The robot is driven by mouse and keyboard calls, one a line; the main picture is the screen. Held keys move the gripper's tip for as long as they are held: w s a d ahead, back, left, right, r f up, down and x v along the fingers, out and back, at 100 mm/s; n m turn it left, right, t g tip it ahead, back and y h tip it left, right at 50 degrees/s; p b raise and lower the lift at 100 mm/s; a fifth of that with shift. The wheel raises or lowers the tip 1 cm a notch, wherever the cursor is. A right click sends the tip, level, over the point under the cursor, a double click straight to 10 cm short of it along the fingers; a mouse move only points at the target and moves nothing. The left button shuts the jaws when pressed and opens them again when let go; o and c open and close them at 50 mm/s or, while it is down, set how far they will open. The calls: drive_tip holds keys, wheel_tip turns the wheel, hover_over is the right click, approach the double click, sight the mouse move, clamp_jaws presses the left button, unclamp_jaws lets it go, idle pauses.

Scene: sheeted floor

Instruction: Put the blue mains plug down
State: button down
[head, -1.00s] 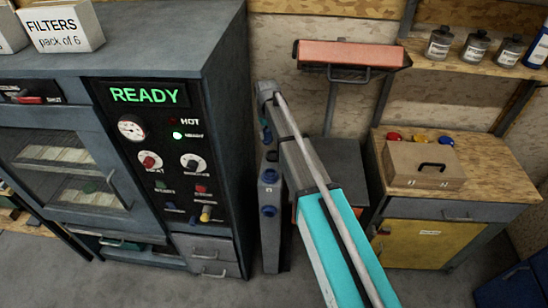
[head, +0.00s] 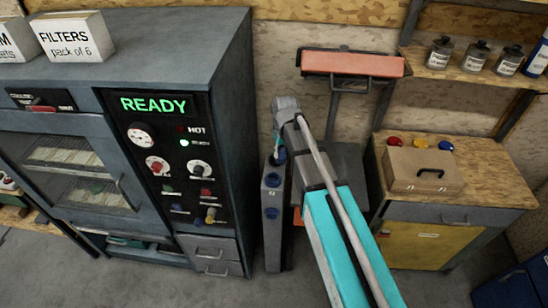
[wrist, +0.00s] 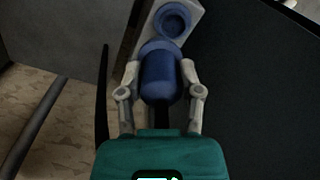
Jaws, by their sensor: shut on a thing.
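In the wrist view my gripper (wrist: 159,70) is shut on the blue mains plug (wrist: 160,82), one pale finger on each side of its body. A pale panel with a round blue socket (wrist: 173,21) shows just beyond the plug. The plug hides the panel's near part, so I cannot tell whether it touches the panel or sits in a socket. In the head view the grey socket post (head: 272,240) stands right of the dark cabinet, with blue sockets on its face. My gripper (head: 279,150) is at its top, small and partly hidden by my arm.
The dark cabinet (head: 225,130) with a READY display stands close on the left. A red-topped stand (head: 350,63) is behind my arm. A wooden workbench (head: 490,180) with a cardboard box (head: 425,170) is at the right. Grey floor (head: 420,290) is free in front.

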drive_tip(key=s, duration=0.1)
drive_tip(key=s+d+r, duration=0.1)
drive_tip(key=shift+s, duration=0.3)
drive_tip(key=shift+w+a+f, duration=0.1)
drive_tip(key=w+a+f+b, duration=0.1)
drive_tip(key=w+f+b, duration=0.2)
drive_tip(key=w, duration=0.1)
drive_tip(key=w+a+f+b, duration=0.1)
drive_tip(key=w+f+b, duration=0.1)
drive_tip(key=w+f, duration=0.1)
drive_tip(key=w+a+f+b, duration=0.1)
drive_tip(key=w+f+b, duration=0.2)
drive_tip(key=w, duration=0.2)
drive_tip(key=shift+w+a+b, duration=0.1)
drive_tip(key=shift+w+b, duration=0.25)
drive_tip(key=shift+w+a+f+b, duration=0.15)
drive_tip(key=shift+w+f+b, duration=0.35)
drive_tip(key=shift+f+b, duration=0.2)
drive_tip(key=shift+s+f+b, duration=0.15)
drive_tip(key=shift+f+b, duration=1.15)
